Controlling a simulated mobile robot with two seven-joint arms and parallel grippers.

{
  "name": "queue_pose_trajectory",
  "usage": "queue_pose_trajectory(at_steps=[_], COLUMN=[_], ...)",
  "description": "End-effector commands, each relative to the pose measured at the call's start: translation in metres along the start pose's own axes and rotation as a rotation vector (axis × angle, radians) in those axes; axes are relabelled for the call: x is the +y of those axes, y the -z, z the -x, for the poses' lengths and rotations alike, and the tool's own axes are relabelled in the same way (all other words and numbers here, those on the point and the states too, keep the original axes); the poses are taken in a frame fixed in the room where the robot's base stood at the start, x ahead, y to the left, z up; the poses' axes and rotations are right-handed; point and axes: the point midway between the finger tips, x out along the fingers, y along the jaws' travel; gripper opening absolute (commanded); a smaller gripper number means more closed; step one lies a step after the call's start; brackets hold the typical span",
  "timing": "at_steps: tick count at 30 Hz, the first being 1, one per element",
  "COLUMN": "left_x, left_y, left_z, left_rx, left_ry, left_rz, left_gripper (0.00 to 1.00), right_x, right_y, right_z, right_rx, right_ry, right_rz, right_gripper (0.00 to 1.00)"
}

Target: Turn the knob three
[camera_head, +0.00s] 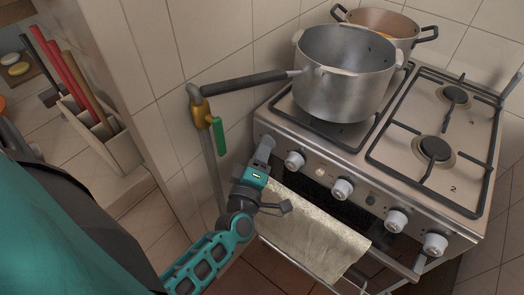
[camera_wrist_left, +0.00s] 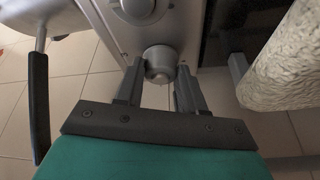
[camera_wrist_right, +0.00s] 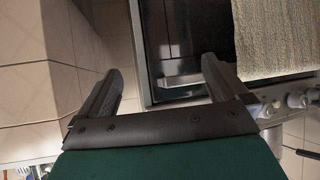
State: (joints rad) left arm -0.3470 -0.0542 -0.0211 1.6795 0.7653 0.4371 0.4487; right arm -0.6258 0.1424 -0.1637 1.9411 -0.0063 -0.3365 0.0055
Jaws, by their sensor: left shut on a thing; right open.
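The stove's front panel (camera_head: 316,181) carries a row of several round grey knobs. No number is readable by them, so I cannot tell which one is three. In the head view my left gripper (camera_head: 263,152) is at the panel's left end and hides the knob there. In the left wrist view this gripped knob (camera_wrist_left: 160,60) sits between the two fingertips, and my left gripper is shut on it. A neighbouring knob (camera_wrist_left: 138,8) is free in that view. My right gripper (camera_wrist_right: 163,72) is open and empty, in front of the oven door (camera_wrist_right: 185,45).
A large pot (camera_head: 343,85) and a smaller pan (camera_head: 376,22) stand on the hob. A towel (camera_head: 312,230) hangs over the oven's front. A gas pipe with a green valve handle (camera_head: 218,136) runs up the tiled wall left of the stove.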

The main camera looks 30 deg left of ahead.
Motion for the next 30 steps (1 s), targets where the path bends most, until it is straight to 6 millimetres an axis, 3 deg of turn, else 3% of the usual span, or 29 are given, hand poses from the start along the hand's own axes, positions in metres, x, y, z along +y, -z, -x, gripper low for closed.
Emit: queue_pose_trajectory(at_steps=[9,10,18,30], left_x=[-0.0005,-0.0005,-0.0003,-0.0001], left_y=[0.0,0.0,0.0,0.0], left_z=[0.0002,0.0002,0.0002,0.0], left_rx=[-0.001,-0.001,0.0,0.0], left_ry=[0.001,0.001,0.001,0.0], left_rz=[-0.001,-0.001,-0.001,-0.001], left_gripper=[0.08,0.41,0.65,0.65], right_x=[0.0005,0.0006,0.0009,0.0011], right_y=[0.0004,0.0004,0.0004,0.0002], right_z=[-0.0003,-0.0003,-0.0004,-0.0004], right_rx=[0.001,0.001,0.001,0.001], right_ry=[-0.001,-0.001,-0.001,-0.001], right_rz=[0.001,0.001,0.001,0.002], right_gripper=[1.0,1.0,1.0,1.0])
